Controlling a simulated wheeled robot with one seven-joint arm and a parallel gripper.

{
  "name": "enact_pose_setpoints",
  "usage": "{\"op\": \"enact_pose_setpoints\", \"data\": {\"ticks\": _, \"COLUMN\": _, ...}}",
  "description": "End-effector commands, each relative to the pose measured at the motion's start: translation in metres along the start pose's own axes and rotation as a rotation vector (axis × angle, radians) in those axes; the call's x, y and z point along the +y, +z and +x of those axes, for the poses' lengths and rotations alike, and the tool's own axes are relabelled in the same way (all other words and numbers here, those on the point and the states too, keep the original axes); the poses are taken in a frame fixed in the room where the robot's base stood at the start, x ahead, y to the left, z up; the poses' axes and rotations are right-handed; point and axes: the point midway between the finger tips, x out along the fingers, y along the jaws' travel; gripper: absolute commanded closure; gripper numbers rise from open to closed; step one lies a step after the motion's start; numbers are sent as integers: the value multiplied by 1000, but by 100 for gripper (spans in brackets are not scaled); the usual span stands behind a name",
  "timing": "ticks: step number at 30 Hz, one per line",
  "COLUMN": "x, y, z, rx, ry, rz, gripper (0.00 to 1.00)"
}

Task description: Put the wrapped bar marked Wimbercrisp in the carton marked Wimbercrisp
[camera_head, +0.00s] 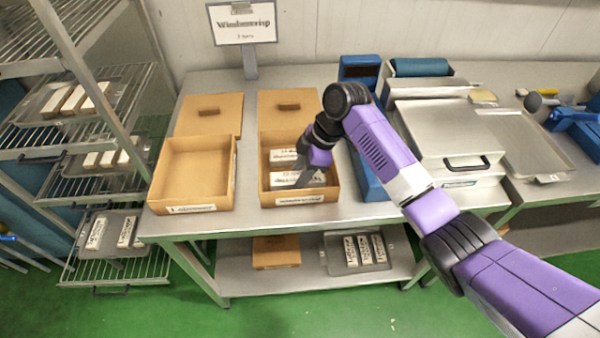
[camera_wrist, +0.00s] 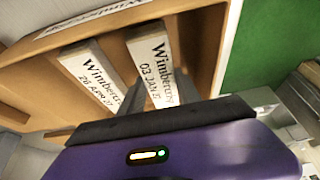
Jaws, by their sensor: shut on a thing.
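The carton whose front label looks like Wimbercrisp (camera_head: 299,198) stands open on the steel table. It also shows in the wrist view (camera_wrist: 203,45), with an upside-down label at the top. Two white wrapped bars lie inside it, side by side. In the wrist view one reads Wimber with 20 APR 27 (camera_wrist: 92,75), and the other reads Wimber with 03 JAN 27 (camera_wrist: 150,58). My gripper (camera_head: 303,172) reaches down into this carton. In the wrist view its fingers (camera_wrist: 157,98) are shut on the JAN bar, at its near end. The word endings are hidden.
An empty open carton (camera_head: 190,175) stands to the left; its label is too blurred to read. A sign (camera_head: 242,23) reads Wimbercrisp behind. A steel machine (camera_head: 450,140) stands to the right. A wire rack (camera_head: 115,265) at left and the lower shelf (camera_head: 320,270) hold more bars.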

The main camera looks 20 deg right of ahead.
Motion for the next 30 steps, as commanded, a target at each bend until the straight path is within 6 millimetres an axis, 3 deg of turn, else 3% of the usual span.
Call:
{"op": "enact_pose_setpoints", "data": {"ticks": 12, "x": 0, "y": 1, "z": 2, "rx": 1, "ry": 0, "rz": 0, "gripper": 100}}
{"op": "enact_pose_setpoints", "data": {"ticks": 13, "x": 0, "y": 1, "z": 2, "rx": 1, "ry": 0, "rz": 0, "gripper": 59}}
{"op": "enact_pose_setpoints", "data": {"ticks": 16, "x": 0, "y": 1, "z": 2, "rx": 1, "ry": 0, "rz": 0, "gripper": 39}}
{"op": "enact_pose_setpoints", "data": {"ticks": 17, "x": 0, "y": 1, "z": 2, "rx": 1, "ry": 0, "rz": 0, "gripper": 35}}
{"op": "enact_pose_setpoints", "data": {"ticks": 23, "x": 0, "y": 1, "z": 2, "rx": 0, "ry": 0, "rz": 0, "gripper": 35}}
{"op": "enact_pose_setpoints", "data": {"ticks": 26, "x": 0, "y": 1, "z": 3, "rx": 0, "ry": -1, "rz": 0, "gripper": 19}}
{"op": "enact_pose_setpoints", "data": {"ticks": 30, "x": 0, "y": 1, "z": 3, "rx": 0, "ry": -1, "rz": 0, "gripper": 17}}
